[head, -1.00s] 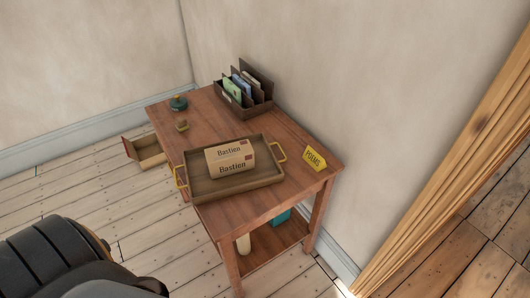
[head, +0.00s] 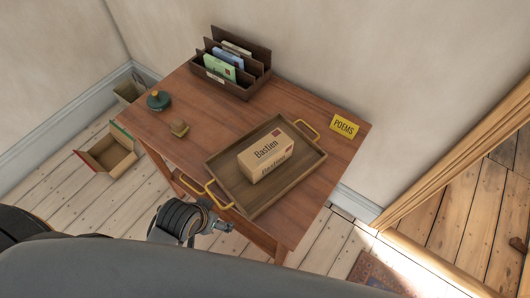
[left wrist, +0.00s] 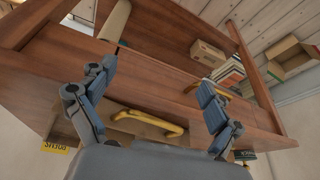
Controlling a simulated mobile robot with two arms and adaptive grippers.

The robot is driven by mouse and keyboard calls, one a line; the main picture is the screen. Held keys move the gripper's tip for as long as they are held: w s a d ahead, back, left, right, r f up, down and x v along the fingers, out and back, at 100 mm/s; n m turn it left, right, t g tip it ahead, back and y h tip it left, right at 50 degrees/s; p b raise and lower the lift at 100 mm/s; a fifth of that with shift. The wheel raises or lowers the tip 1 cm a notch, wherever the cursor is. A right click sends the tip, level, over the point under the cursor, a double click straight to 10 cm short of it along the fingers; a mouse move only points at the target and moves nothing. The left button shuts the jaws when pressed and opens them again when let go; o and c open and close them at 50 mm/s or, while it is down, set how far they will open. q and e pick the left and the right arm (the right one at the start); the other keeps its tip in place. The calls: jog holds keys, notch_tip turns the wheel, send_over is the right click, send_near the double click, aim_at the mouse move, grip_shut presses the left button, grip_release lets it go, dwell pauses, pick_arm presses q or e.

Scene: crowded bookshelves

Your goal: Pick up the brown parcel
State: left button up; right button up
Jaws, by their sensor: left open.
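The brown parcel (head: 263,160), a box labelled "Bastien", lies in the wooden tray (head: 243,203) on the table. The tray has two yellow handles. My left gripper (head: 222,226) is low at the table's front side, below and left of the tray's near handle (head: 216,196), apart from the parcel. In the left wrist view my left gripper (left wrist: 157,76) has its fingers spread and empty, with a yellow handle (left wrist: 150,122) beyond them. I cannot make out the parcel there. My right gripper is not in view.
An open box (head: 107,154) is at the left. In the left wrist view the table's wooden underparts are close.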

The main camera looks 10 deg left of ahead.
pick_arm(q)
jog(key=w+r+t+h, duration=0.1)
jog(key=w+r, duration=0.1)
jog(key=r, duration=0.1)
jog(key=w+r+m+t, duration=0.1)
jog(key=w+r+t, duration=0.1)
jog(key=w+r, duration=0.1)
jog(key=w+r+m+t+h, duration=0.1)
jog(key=w+r+t, duration=0.1)
jog(key=r, duration=0.1)
jog(key=shift+w+d+h, duration=0.3)
jog(key=shift+d, duration=0.1)
notch_tip(320, 180, up, 4)
jog(key=w+d+m+t+h, duration=0.2)
jog(key=m+h, duration=0.1)
jog(key=h, duration=0.2)
send_near(264, 149)
jog(key=x, duration=0.4)
jog(key=shift+w+d+f, duration=0.15)
jog(key=shift+d, duration=0.05)
jog(key=shift+p+x, duration=0.5)
jog(key=shift+x, duration=2.65)
jog(key=shift+a, duration=0.1)
jog(key=c, duration=1.3)
jog(key=shift+c, duration=1.3)
